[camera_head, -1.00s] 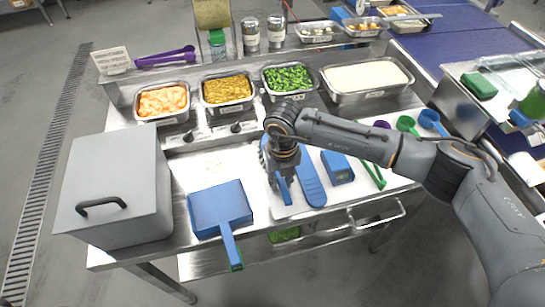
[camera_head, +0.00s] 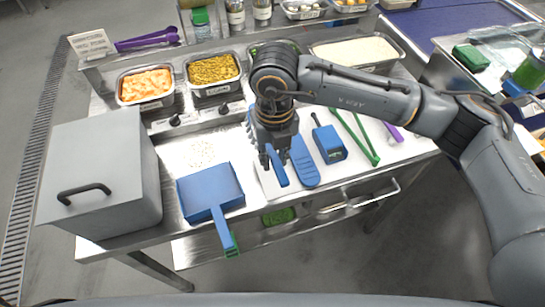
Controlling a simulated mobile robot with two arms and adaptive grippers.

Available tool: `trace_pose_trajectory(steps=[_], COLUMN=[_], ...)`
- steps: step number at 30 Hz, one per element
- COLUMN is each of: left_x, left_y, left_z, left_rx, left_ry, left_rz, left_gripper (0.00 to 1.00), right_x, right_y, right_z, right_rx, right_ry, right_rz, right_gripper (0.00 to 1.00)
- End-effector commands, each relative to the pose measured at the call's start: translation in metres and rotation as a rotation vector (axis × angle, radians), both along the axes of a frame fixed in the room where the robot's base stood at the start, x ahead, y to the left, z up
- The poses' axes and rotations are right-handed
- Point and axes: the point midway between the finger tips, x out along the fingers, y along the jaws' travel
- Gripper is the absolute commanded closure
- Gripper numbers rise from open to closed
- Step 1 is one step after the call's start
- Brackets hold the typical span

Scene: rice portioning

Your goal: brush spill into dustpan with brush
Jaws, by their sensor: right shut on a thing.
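A blue dustpan (camera_head: 208,190) lies near the table's front edge, its handle pointing toward me over the edge. The spill, small pale grains (camera_head: 201,153), is scattered on the steel top behind the dustpan. My right gripper (camera_head: 276,160) points down to the right of the dustpan. It is shut on a blue brush (camera_head: 277,170), whose handle shows below the fingers and whose bristled edge seems to show at their left. The gripper hides most of the brush, and I cannot tell whether it touches the board. My left gripper is not in view.
A grey lidded box (camera_head: 100,175) stands left of the dustpan. A blue ribbed tool (camera_head: 304,162) and a blue block-shaped tool (camera_head: 329,145) lie right of the gripper. Food pans, including carrots (camera_head: 146,85) and corn (camera_head: 213,70), line the back.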

Motion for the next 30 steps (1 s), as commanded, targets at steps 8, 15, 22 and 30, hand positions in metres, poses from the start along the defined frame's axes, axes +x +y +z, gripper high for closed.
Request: trace_pose_trajectory(steps=[8,15,22,30], left_x=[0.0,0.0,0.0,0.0], left_y=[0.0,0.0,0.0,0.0], left_z=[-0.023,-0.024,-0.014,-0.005], left_rx=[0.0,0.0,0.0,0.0], left_ry=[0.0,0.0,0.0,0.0], left_rz=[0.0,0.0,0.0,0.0], left_gripper=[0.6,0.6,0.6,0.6], right_x=[-0.062,-0.085,-0.087,-0.087], right_y=[-0.004,-0.006,-0.006,-0.006], right_z=[0.024,0.042,0.068,0.093], right_rx=[0.002,0.001,-0.001,0.001], right_ry=[-0.002,-0.001,-0.001,0.0], right_rz=[0.004,0.001,-0.002,-0.001], right_gripper=[1.0,1.0,1.0,1.0])
